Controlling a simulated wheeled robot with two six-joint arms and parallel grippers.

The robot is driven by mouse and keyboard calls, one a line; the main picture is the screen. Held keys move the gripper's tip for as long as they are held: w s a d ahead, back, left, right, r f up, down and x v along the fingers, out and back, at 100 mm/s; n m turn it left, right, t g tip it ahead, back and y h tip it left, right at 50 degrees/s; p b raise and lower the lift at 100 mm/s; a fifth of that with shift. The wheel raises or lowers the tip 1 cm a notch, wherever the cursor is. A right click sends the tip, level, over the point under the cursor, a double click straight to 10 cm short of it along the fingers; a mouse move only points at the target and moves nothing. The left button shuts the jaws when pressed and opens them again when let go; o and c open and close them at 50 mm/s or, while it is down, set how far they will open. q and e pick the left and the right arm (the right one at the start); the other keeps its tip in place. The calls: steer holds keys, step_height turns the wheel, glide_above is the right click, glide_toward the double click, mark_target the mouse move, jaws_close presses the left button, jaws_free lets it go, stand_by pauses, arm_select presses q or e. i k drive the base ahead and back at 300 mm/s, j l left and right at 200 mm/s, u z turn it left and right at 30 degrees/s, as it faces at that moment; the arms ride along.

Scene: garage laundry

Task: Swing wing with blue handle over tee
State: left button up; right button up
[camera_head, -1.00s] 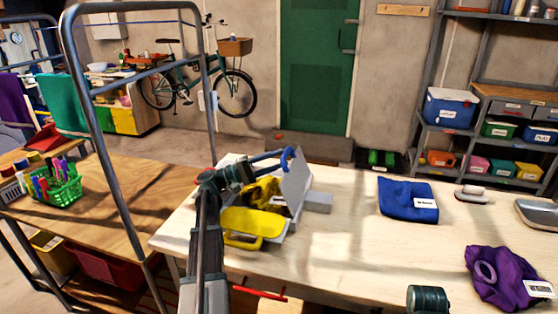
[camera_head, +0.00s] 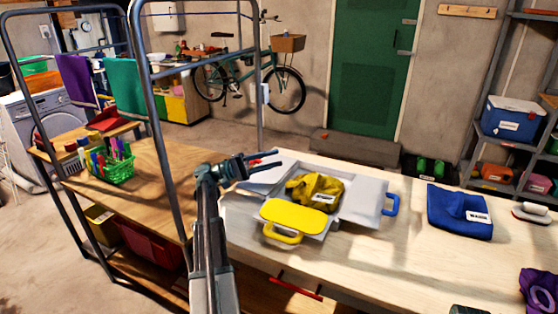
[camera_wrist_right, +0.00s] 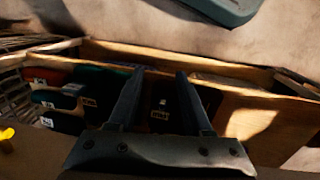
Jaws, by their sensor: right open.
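The grey folding board has a crumpled yellow tee (camera_head: 314,189) on its middle. The wing with the blue handle (camera_head: 391,204) lies folded out to the right, off the tee. The flap with the yellow handle (camera_head: 283,235) has a yellow panel and lies out at the front. A grey wing (camera_head: 262,178) lies at the board's left, with a small red part near my gripper. My left gripper (camera_head: 268,160) is at the board's back left, its fingers apart, away from the blue handle. My right gripper (camera_wrist_right: 158,80) is open and empty in the right wrist view.
A blue folded cloth (camera_head: 460,211) and a purple cloth (camera_head: 540,293) lie on the table to the right. A metal frame (camera_head: 166,130) stands at the left. A green pen basket (camera_head: 112,169) is on the wooden bench. Bare tabletop (camera_head: 400,265) lies in front.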

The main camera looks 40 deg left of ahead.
mark_target(364, 203)
steer(key=k+l, duration=0.45)
steer(key=l, duration=0.25)
steer(key=k+l, duration=0.25)
steer(key=l, duration=0.15)
